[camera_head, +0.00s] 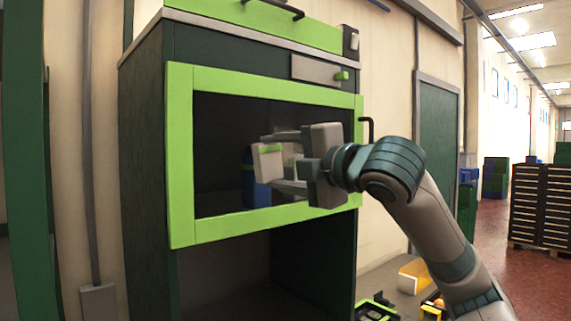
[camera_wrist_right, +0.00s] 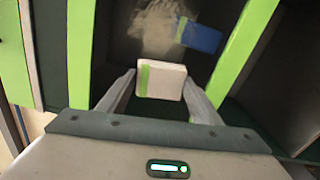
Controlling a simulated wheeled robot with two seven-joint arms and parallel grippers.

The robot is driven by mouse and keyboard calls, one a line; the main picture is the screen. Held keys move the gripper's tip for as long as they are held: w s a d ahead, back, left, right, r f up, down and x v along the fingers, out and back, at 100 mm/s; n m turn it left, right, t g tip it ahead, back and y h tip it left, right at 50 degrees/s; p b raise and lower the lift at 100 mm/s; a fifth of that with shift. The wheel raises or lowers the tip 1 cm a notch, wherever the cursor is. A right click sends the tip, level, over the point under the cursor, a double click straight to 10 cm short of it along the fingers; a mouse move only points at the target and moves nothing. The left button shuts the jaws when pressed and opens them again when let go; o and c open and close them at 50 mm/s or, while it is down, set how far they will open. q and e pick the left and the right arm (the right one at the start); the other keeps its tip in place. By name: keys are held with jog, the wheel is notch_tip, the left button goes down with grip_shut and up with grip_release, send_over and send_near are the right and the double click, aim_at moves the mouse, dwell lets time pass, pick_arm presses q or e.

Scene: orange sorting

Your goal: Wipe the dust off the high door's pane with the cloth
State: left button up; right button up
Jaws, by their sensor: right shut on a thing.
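The high door is a lime-green frame (camera_head: 181,160) with a dark pane (camera_head: 222,120) in a dark green cabinet. The door's frame also shows in the wrist view (camera_wrist_right: 82,50). My right gripper (camera_head: 272,165) is in front of the pane and shut on the cloth (camera_head: 267,150), a whitish pad with a green stripe. In the wrist view the cloth (camera_wrist_right: 165,82) sits between the two fingers (camera_wrist_right: 162,88). A pale dust patch (camera_wrist_right: 155,28) lies on the pane beyond the cloth. I cannot tell whether the cloth touches the pane. My left gripper is not in view.
A blue object (camera_wrist_right: 200,36) shows behind the pane. A black handle (camera_head: 368,130) stands out at the door's right side. Above are a grey panel with a green knob (camera_head: 341,75) and another green door (camera_head: 250,18). An open dark bay (camera_head: 225,280) is below.

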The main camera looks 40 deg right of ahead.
aim_at(296, 158)
jog(key=shift+w, duration=0.55)
jog(key=shift+w+a+p, duration=0.15)
jog(key=shift+w+p, duration=0.25)
jog(key=shift+w, duration=0.55)
dwell(0.6)
jog(key=d, duration=0.3)
jog(key=shift+d, duration=0.35)
dwell(0.5)
jog(key=shift+w+d+p, duration=0.15)
jog(key=shift+d+p, duration=0.1)
jog(key=shift+d, duration=0.65)
jog(key=shift+w+d+p, duration=0.1)
jog(key=shift+d+p, duration=0.1)
jog(key=shift+d, duration=0.7)
jog(key=shift+w+d, duration=0.15)
jog(key=shift+d, duration=1.65)
